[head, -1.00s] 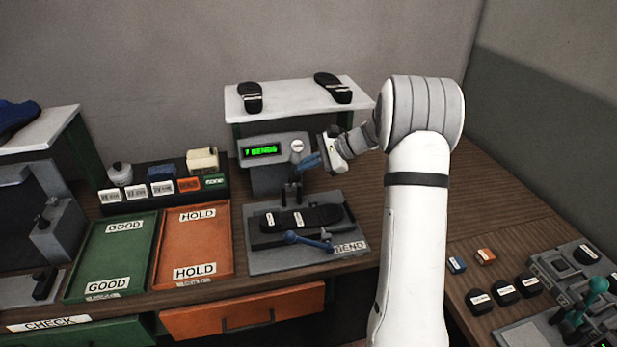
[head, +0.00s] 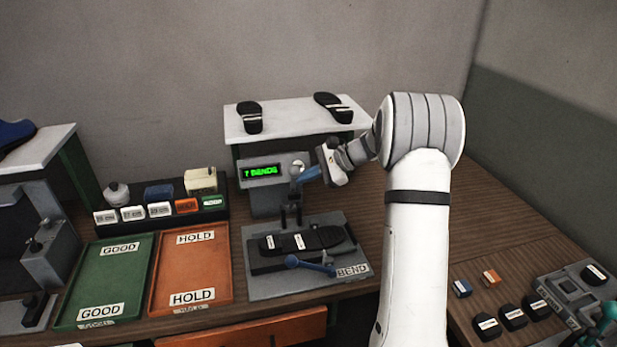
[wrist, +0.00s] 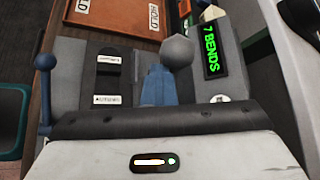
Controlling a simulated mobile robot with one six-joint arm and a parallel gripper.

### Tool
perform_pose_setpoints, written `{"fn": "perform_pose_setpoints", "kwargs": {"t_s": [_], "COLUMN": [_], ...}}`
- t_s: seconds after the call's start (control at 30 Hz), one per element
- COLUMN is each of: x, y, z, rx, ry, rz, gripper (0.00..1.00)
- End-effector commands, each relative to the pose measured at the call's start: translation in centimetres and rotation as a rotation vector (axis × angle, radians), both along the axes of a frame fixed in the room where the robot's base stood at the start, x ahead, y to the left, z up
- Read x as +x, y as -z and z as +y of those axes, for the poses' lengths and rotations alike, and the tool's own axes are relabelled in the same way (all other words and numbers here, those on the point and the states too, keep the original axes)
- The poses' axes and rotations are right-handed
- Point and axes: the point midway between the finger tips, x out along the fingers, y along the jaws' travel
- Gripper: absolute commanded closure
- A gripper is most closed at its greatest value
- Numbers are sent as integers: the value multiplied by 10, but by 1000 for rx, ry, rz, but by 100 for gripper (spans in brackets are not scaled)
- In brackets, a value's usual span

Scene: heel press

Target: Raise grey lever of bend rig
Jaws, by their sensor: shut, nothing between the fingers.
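The bend rig (head: 262,284) stands at the back of the bench, with a dark sole (head: 325,238) lying on its bed and a green display (head: 262,172) reading 7 BENDS. In the wrist view a grey ball knob (wrist: 178,50), apparently the grey lever's end, is just beyond and right of my fingertips. Whether they touch it I cannot tell. The lever's shaft is mostly hidden. My gripper (head: 294,178) is shut and empty, its blue fingers in front of the rig's display housing; they also show in the wrist view (wrist: 157,72).
A blue-knobbed handle (head: 292,261) sits at the rig's front. Green GOOD (head: 80,285) and orange HOLD (head: 165,270) trays lie to the left. A white shelf (head: 285,120) with two soles stands behind.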

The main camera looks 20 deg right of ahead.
Motion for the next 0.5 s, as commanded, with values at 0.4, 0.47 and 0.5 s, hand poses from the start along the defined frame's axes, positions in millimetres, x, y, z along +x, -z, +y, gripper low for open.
{"fn": "perform_pose_setpoints", "kwargs": {"t_s": [0.4, 0.47, 0.5], "x": [21, 22, 23], "y": [-47, -49, -51], "z": [-46, -53, -58], "rx": [-3, -4, -3], "ry": [15, 12, 8], "rz": [-26, -20, -17], "gripper": [100, 100, 100]}}
